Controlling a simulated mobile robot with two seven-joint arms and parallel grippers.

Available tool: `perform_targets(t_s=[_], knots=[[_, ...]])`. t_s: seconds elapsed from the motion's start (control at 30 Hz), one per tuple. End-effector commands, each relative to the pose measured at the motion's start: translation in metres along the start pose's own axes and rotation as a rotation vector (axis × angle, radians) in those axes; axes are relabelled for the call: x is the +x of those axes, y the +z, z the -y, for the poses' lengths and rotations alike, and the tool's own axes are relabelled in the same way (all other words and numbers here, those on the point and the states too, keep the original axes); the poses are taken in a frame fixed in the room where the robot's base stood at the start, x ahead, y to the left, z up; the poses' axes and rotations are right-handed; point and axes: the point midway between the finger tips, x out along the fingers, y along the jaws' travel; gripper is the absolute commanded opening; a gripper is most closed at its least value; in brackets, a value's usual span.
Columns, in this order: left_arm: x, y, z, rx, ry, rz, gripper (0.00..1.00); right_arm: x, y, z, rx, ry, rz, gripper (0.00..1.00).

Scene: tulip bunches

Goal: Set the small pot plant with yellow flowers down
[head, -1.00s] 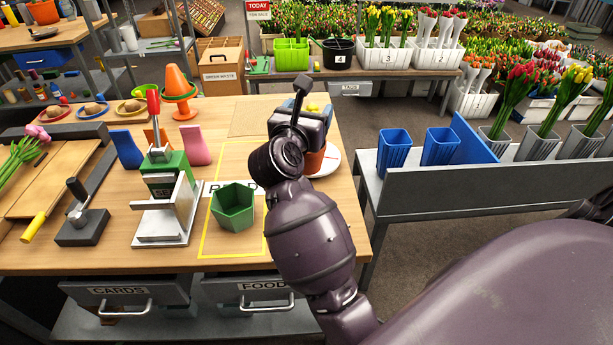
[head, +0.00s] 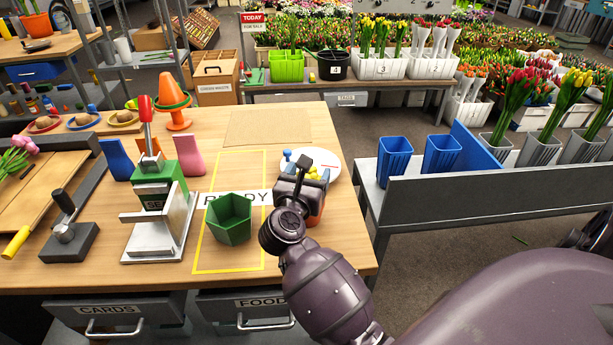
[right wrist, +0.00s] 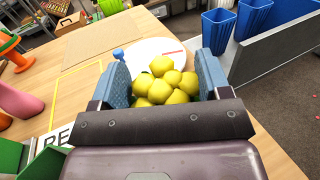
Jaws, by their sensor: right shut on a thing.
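The small pot plant shows as yellow flower heads (right wrist: 166,84) between the blue-grey fingers of my right gripper (right wrist: 161,78) in the right wrist view. In the head view a strip of its orange-brown pot (head: 317,214) shows beside the gripper, with a little yellow (head: 318,174) above. My right gripper is shut on it, near the right edge of the wooden table (head: 330,262). The gripper and arm hide most of the pot and its base, so I cannot tell whether it touches the table. My left gripper is out of view.
A white round plate (head: 325,158) lies just behind the plant. A yellow-outlined area (head: 198,240) holds a green hexagonal pot (head: 230,222), left of my gripper. A green press (head: 160,195) stands further left. Blue buckets (head: 395,160) stand on a grey bench at the right.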

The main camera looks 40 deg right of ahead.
Motion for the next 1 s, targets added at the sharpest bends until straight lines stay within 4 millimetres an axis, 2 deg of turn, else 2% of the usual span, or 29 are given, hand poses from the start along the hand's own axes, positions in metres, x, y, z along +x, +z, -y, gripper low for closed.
perform_targets(t_s=[0.23,0.43,0.47,0.6,0.63,1.0], knots=[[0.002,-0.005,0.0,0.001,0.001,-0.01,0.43,0.0,0.0,0.0,0.003,0.001,0.002,0.25],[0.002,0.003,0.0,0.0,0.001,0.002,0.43,0.0,-0.005,0.0,0.002,0.001,0.001,0.25],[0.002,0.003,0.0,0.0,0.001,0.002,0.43,0.0,-0.005,0.0,0.001,0.001,0.0,0.72],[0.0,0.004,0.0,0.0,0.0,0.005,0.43,0.0,-0.004,0.0,0.002,0.001,0.001,0.93],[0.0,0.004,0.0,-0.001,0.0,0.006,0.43,0.0,-0.004,0.0,0.002,0.001,0.001,0.96],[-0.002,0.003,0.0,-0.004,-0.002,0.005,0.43,-0.001,0.001,-0.001,0.003,0.001,0.002,0.96]])
